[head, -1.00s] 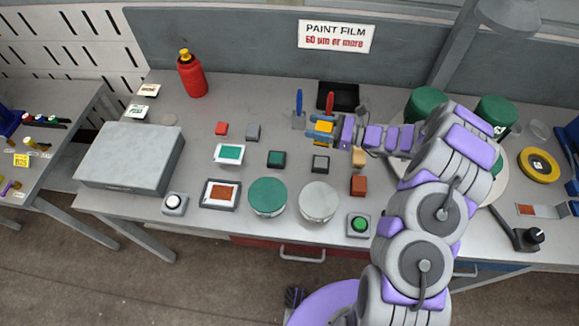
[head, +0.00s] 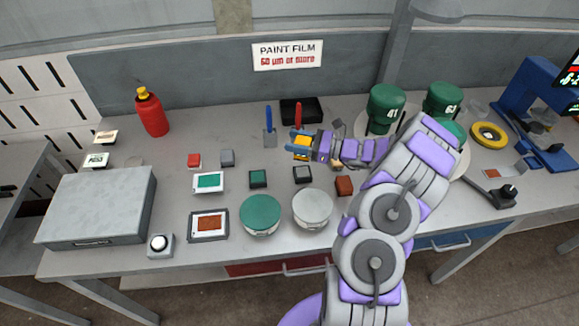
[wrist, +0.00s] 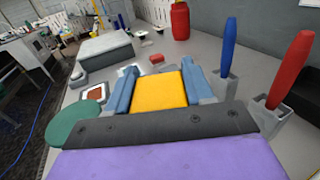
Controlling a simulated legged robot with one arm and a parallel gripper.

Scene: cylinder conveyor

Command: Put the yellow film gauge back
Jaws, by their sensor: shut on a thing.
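The yellow film gauge (wrist: 160,91) is a flat yellow block between the two blue fingers of my gripper (wrist: 163,88) in the wrist view. My gripper is shut on it. In the head view the gauge (head: 301,141) is a small yellow patch at the end of my gripper (head: 302,148), in front of the black tray. Whether it touches the table, I cannot tell. A blue-handled tool (head: 269,117) and a red-handled tool (head: 298,114) stand upright in holders just behind my gripper; in the wrist view they are to the right of it.
A black tray (head: 311,104) lies behind the tools. Small coloured blocks, including a dark green one (head: 258,178), and two round tins (head: 312,210) are in front. A red bottle (head: 152,114) and a grey box (head: 97,207) are at left. Green cans (head: 386,108) stand right, beyond my arm.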

